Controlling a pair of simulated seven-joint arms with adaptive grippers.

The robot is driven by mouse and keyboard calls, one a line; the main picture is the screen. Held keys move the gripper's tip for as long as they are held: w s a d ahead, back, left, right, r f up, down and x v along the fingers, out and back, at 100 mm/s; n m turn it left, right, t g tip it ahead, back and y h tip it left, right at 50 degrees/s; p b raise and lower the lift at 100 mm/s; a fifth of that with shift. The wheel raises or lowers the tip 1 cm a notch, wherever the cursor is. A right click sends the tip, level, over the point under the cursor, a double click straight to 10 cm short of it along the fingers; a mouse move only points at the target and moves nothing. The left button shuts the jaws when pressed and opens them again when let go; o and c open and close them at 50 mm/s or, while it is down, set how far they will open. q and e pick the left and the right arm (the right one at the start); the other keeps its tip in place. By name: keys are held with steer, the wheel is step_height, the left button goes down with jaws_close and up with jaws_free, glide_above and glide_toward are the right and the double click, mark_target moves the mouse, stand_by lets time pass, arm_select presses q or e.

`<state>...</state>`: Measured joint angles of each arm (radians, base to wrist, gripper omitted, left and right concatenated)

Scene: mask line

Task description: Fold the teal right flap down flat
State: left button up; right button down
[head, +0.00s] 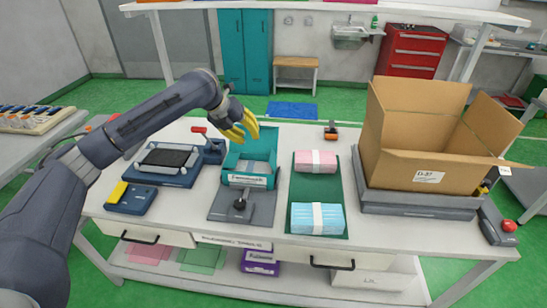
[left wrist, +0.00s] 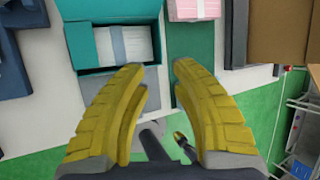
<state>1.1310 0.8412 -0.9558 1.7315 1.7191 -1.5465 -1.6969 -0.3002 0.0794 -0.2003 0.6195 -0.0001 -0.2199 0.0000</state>
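The teal box (head: 247,181) stands in a grey fixture (head: 262,208) with a black knob, at the middle of the table. A teal panel stands up at its back and right; I cannot tell the right flap apart from the lid. In the left wrist view the open teal box (left wrist: 85,42) shows white contents (left wrist: 137,42) inside. My left gripper (head: 250,130) has yellow fingers, above the back of the box in the head view. In the left wrist view its fingers (left wrist: 158,75) are spread with nothing between them. My right gripper is not clearly seen.
A green mat (head: 318,188) right of the box holds a pink pack (head: 316,162) and a blue pack (head: 318,218). A large open cardboard carton (head: 425,140) stands farther right. Dark devices (head: 168,165) sit to the left. A small orange-and-black tool (head: 331,131) lies at the back.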

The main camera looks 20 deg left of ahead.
mark_target(271, 156)
arm_select(q)
steer(key=x, duration=1.6)
steer(key=shift+d+f, duration=0.1)
steer(key=shift+f, duration=0.25)
steer(key=shift+c, duration=0.2)
jaws_close()
